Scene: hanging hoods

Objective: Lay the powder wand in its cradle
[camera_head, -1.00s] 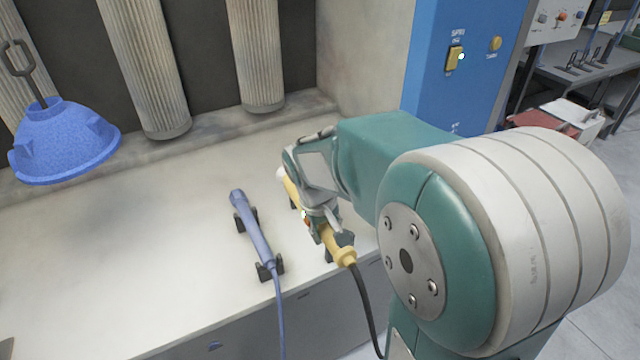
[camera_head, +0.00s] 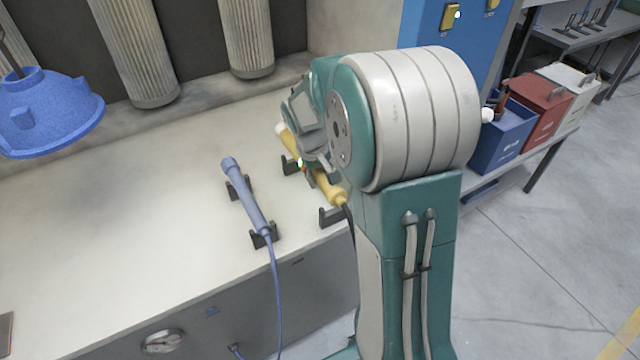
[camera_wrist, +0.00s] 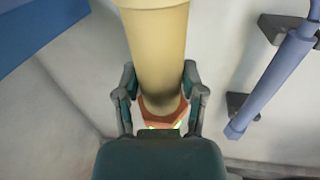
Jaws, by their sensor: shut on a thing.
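The yellow powder wand (camera_head: 328,189) has a pale tip and a dark hose. My gripper (camera_head: 312,158) is shut around its body. In the wrist view my gripper (camera_wrist: 159,88) has a finger on each side of the yellow wand (camera_wrist: 158,40). The black cradle brackets (camera_head: 328,217) stand on the ledge beside and below the wand. Whether the wand touches them I cannot tell; my arm hides part of it.
A blue wand (camera_head: 245,197) lies in its own black brackets (camera_head: 264,238) to the left; it also shows in the wrist view (camera_wrist: 272,82). A blue hood (camera_head: 45,112) hangs at the upper left. The ledge (camera_head: 120,220) is clear to the left.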

